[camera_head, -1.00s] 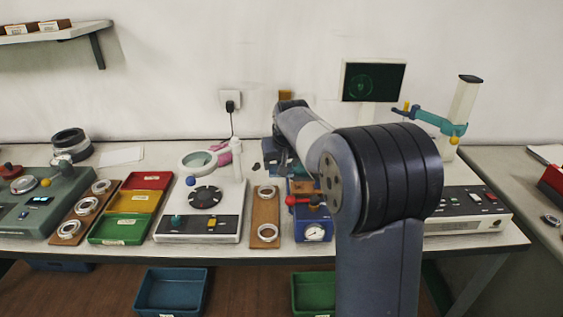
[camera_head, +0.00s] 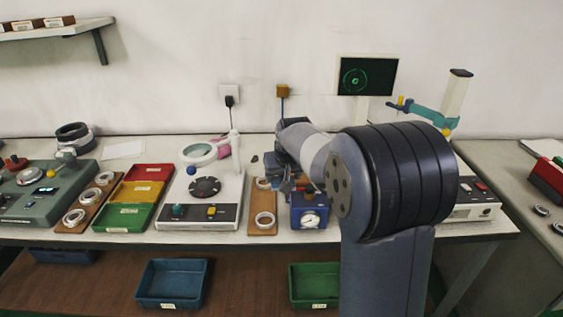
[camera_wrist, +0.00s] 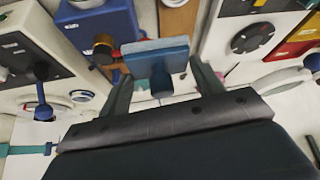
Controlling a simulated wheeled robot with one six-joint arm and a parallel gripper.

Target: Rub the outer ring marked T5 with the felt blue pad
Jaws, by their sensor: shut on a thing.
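My gripper (camera_wrist: 160,78) is shut on the felt blue pad (camera_wrist: 155,55), a flat blue block with a short stem between the fingers. In the head view my gripper (camera_head: 287,184) is at the upper left of the blue gauge box, close to the right wooden board (camera_head: 263,203). The left wooden board (camera_head: 63,227) carries several rings, such as the middle one (camera_head: 91,195). The marking T5 cannot be read on any ring. The pad is apart from the rings, as far as I can see.
The blue gauge box (camera_head: 309,216) stands right of the right board. The white magnifier station (camera_head: 226,184) stands left of it. Red, yellow and green trays (camera_head: 124,217) lie farther left. A screen (camera_head: 367,76) and a teal-armed stand (camera_head: 457,95) are behind my arm.

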